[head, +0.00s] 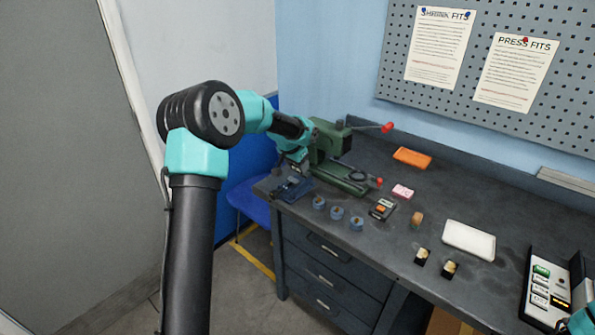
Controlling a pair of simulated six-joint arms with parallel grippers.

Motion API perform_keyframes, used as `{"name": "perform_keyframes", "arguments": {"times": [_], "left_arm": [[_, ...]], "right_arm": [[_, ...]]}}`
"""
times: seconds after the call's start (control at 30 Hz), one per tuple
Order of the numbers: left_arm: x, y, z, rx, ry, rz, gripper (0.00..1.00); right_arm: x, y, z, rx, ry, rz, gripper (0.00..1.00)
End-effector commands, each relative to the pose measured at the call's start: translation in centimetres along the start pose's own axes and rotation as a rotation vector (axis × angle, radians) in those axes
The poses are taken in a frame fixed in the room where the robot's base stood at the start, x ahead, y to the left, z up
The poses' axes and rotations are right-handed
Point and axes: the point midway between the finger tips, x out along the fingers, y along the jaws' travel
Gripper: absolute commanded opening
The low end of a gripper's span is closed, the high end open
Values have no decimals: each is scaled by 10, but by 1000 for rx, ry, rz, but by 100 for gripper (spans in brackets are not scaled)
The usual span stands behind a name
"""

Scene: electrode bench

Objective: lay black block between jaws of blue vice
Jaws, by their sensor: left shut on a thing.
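My left gripper (297,170) is at the far left end of the bench, directly over or at the blue vice (291,189). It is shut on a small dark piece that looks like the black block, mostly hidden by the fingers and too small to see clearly. The dark blue vice sits low on the bench near the left front corner. I cannot tell whether the held piece touches the vice jaws. My right gripper is out of view; only a bit of teal arm shows at the lower right corner.
A green press (335,160) with red-knobbed levers stands just right of my left gripper. Several blue-grey rings (337,212) lie along the front edge. Two small black pieces with pale tops (450,269), a white tray (468,240) and an orange tray (412,157) are farther right.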

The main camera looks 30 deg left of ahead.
Motion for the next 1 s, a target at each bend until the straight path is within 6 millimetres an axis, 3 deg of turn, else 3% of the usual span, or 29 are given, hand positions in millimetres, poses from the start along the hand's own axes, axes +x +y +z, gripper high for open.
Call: {"name": "perform_keyframes", "arguments": {"times": [0.47, 0.77, 1.0], "left_arm": [[3, -6, -6, -1, 2, 0, 16], [34, -8, 4, 1, -1, 1, 16], [36, -8, 5, 0, 2, 0, 16]], "right_arm": [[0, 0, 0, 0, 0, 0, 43], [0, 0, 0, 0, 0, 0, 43], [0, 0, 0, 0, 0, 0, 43]]}}
